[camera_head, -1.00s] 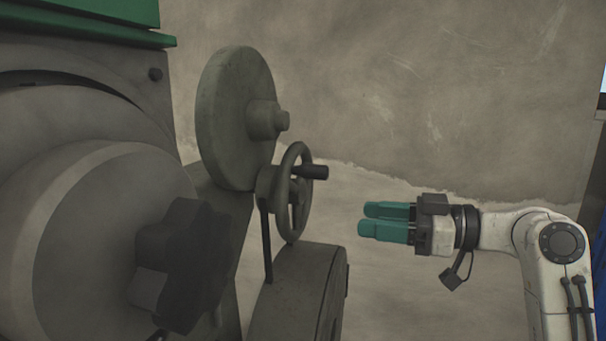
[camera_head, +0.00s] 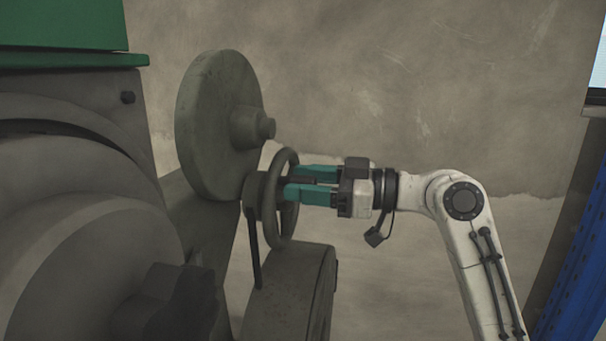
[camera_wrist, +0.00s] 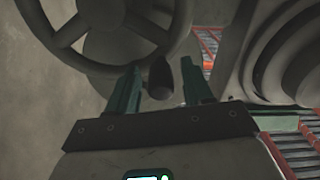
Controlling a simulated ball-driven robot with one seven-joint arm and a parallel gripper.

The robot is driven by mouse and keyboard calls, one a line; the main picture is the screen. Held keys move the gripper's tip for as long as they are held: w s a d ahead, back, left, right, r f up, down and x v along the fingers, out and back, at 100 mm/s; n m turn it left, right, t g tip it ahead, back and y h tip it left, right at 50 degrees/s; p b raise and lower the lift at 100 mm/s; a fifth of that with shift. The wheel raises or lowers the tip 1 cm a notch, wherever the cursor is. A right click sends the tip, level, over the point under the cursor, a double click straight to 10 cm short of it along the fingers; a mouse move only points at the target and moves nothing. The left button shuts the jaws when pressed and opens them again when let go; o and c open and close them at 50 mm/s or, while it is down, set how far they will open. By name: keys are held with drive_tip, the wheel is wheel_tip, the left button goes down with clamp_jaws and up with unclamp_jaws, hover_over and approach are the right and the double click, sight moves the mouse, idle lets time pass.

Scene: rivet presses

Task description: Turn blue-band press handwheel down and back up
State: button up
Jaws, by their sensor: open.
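The handwheel (camera_head: 288,222) is a dark grey ring with spokes on the side of the press, below a large round disc. Its short black handle (camera_head: 301,181) sticks out toward my gripper. My gripper (camera_head: 288,183) has teal fingers and is open, with the handle between the fingers. In the wrist view, the handwheel (camera_wrist: 148,62) is at the upper left. The dark handle (camera_wrist: 160,80) lies between the two fingertips (camera_wrist: 162,84), with gaps on both sides. No blue band shows on this press in these frames.
A large grey disc (camera_head: 215,125) stands just above the handwheel. A grey cylinder (camera_head: 292,295) sits below it. A big rounded machine body with a green top (camera_head: 60,30) fills the left.

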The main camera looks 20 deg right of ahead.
drive_tip(key=shift+w+a, duration=0.15)
drive_tip(key=shift+a, duration=0.15)
drive_tip(key=shift+c, duration=0.3)
clamp_jaws()
